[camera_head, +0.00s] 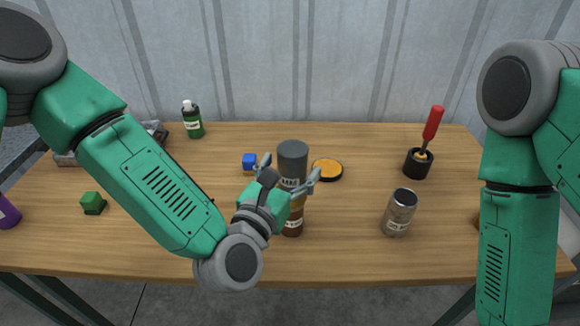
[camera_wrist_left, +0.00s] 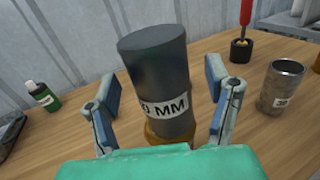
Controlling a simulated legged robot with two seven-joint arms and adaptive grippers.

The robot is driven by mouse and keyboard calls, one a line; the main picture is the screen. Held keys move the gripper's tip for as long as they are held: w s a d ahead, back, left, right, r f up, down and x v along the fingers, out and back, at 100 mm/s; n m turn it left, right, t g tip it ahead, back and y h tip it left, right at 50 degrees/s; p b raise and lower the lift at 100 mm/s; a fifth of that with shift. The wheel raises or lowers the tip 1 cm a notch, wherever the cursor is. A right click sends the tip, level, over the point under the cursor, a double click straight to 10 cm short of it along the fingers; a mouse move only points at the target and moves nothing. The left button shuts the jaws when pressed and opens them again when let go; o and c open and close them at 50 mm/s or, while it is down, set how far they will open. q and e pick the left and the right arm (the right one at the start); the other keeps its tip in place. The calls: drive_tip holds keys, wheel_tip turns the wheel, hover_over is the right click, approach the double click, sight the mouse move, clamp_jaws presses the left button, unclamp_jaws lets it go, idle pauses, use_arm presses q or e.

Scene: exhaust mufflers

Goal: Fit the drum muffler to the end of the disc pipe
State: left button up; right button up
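A dark grey cylinder (camera_head: 292,161) with a white label stands upright, in line with a brown labelled piece (camera_head: 292,216) below it. In the left wrist view the grey cylinder (camera_wrist_left: 158,70) has a label ending in "0 MM", and a brown rim (camera_wrist_left: 168,138) shows at its foot. I cannot tell which is the drum muffler or the disc pipe. My left gripper (camera_head: 291,174) is open around the grey cylinder; in the wrist view its fingers (camera_wrist_left: 165,110) stand either side with gaps. My right gripper is out of view; only its arm shows at right.
A silver metal can (camera_head: 398,214) stands right of the cylinder. A black cup (camera_head: 417,164) holds a red-handled tool (camera_head: 433,123). A green bottle (camera_head: 192,120) stands at the back; a green block (camera_head: 93,202) lies left.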

use_arm(q)
drive_tip(key=shift+s+a, duration=0.1)
drive_tip(key=shift+s, duration=0.05)
drive_tip(key=v, duration=1.2)
drive_tip(key=s+a+f+m+g+b, duration=0.2)
drive_tip(key=s+f+m+g, duration=0.15)
drive_tip(key=f+m, duration=0.55)
drive_tip(key=s+a+f+m+g+b, duration=0.25)
drive_tip(key=f+m+g, duration=0.25)
drive_tip(key=f+m, duration=0.5)
drive_tip(key=s+a+f+m+g+y+b, duration=0.1)
drive_tip(key=s+a+f+m+g+y, duration=0.2)
drive_tip(key=a, duration=0.6)
drive_tip(key=s+a+f+m+g+y+b, duration=0.1)
drive_tip(key=s+a+f+m+g+y, duration=0.3)
drive_tip(key=s+a+f+m, duration=0.4)
wheel_tip(320, 180, down, 4)
drive_tip(key=shift+s+a+r+m, duration=0.1)
drive_tip(key=shift+s+a+m, duration=0.15)
drive_tip(key=shift+a+m, duration=0.6)
drive_tip(key=shift+w+d+g, duration=0.1)
drive_tip(key=shift+d+g, duration=0.1)
drive_tip(key=shift+g, duration=0.05)
